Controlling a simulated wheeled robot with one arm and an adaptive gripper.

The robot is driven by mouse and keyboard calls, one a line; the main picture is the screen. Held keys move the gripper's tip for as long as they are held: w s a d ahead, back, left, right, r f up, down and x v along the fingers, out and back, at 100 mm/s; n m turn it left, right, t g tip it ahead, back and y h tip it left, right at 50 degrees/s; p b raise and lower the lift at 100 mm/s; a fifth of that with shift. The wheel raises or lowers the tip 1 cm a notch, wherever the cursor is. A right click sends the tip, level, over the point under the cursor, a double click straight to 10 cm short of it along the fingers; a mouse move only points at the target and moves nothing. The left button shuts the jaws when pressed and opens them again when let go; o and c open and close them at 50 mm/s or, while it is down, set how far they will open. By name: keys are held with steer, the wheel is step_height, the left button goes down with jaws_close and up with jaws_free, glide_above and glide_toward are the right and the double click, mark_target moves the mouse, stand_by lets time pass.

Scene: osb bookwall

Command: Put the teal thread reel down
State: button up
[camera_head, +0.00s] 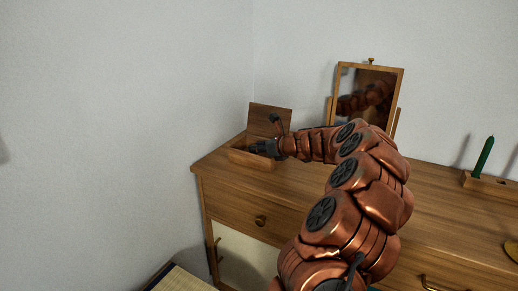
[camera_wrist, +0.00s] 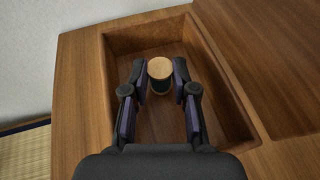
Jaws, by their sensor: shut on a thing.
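The thread reel (camera_wrist: 160,69) shows a round pale wooden end in the wrist view, with a dark teal body just below it. My gripper (camera_wrist: 159,76) is shut on it, one finger on each side. The reel is over or inside an open wooden box (camera_wrist: 92,92); I cannot tell whether it touches the box floor. In the head view the box (camera_head: 252,161) stands at the left end of the dresser with its lid (camera_head: 270,118) raised. My gripper (camera_head: 259,148) reaches into its opening there, and the reel cannot be made out.
The wooden dresser (camera_head: 231,196) carries a tilting mirror (camera_head: 365,95) behind my arm. A dark green candle (camera_head: 484,155) stands in a wooden holder (camera_head: 489,184) at the right. The wall is close behind. A straw mat (camera_wrist: 25,155) lies below the dresser's left edge.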

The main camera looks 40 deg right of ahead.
steer(key=o, duration=0.9)
steer(key=shift+s+r, duration=0.1)
steer(key=shift+s, duration=0.05)
steer(key=p+v, duration=0.1)
steer(key=v, duration=0.9)
steer(key=shift+s+d+r, duration=0.1)
steer(key=shift+s+r, duration=0.1)
steer(key=shift+r, duration=0.05)
steer(key=shift+s+r, duration=0.15)
steer(key=shift+s, duration=0.45)
